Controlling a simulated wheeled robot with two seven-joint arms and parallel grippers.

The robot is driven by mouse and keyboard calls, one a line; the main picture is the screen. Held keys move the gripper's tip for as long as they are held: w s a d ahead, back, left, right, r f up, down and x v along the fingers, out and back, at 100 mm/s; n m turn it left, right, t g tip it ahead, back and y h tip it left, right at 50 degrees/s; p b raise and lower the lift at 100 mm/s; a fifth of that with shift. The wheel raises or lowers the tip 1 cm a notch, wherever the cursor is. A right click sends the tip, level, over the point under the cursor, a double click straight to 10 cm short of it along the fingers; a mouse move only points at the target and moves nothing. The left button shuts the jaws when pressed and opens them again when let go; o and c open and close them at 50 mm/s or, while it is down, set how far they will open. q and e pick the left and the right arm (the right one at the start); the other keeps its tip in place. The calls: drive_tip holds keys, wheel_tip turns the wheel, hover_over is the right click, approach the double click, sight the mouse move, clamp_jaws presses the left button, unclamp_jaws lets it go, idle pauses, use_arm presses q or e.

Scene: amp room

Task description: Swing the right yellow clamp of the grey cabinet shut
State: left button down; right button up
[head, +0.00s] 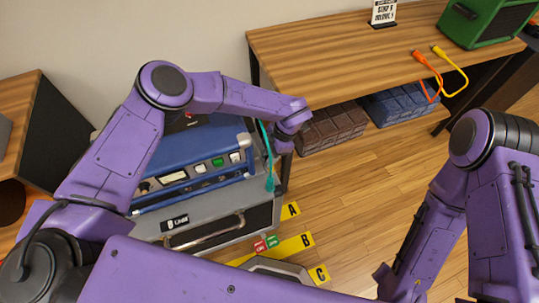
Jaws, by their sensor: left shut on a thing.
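The grey cabinet (222,216) stands at the left centre, with a dark front, a long handle and a blue amp (193,168) on top. My left gripper (284,148) is beside the upper right edge of the amp and cabinet. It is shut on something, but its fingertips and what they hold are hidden. A teal cable (269,160) hangs just left of it, its plug end low; I cannot tell whether they touch. I cannot make out the right yellow clamp. My right arm is at the right, its gripper out of view.
A wooden table (350,50) stands behind, with an orange cable (428,68), a yellow cable (452,68) and a green amp (487,22). Yellow floor markers lie right of the cabinet. The middle floor is clear.

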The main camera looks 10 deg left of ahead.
use_arm(q)
drive_tip(key=shift+r, duration=0.1)
drive_tip(key=m+t+p, duration=0.1)
drive_tip(key=m, duration=0.2)
drive_tip(key=shift+m+y, duration=0.4)
drive_tip(key=m+t+p, duration=0.1)
drive_tip(key=m+t, duration=0.1)
drive_tip(key=m, duration=0.2)
drive_tip(key=shift+s+r+m+p, duration=0.1)
drive_tip(key=shift+m+p, duration=0.2)
drive_tip(key=m+t+p, duration=0.1)
drive_tip(key=m, duration=0.3)
drive_tip(key=shift+t+p, duration=0.4)
drive_tip(key=shift+m+t+h+p, duration=0.5)
drive_tip(key=shift+m+t+p, duration=0.1)
drive_tip(key=shift+m, duration=1.5)
drive_tip(key=c, duration=0.9)
unclamp_jaws()
drive_tip(key=shift+s, duration=0.1)
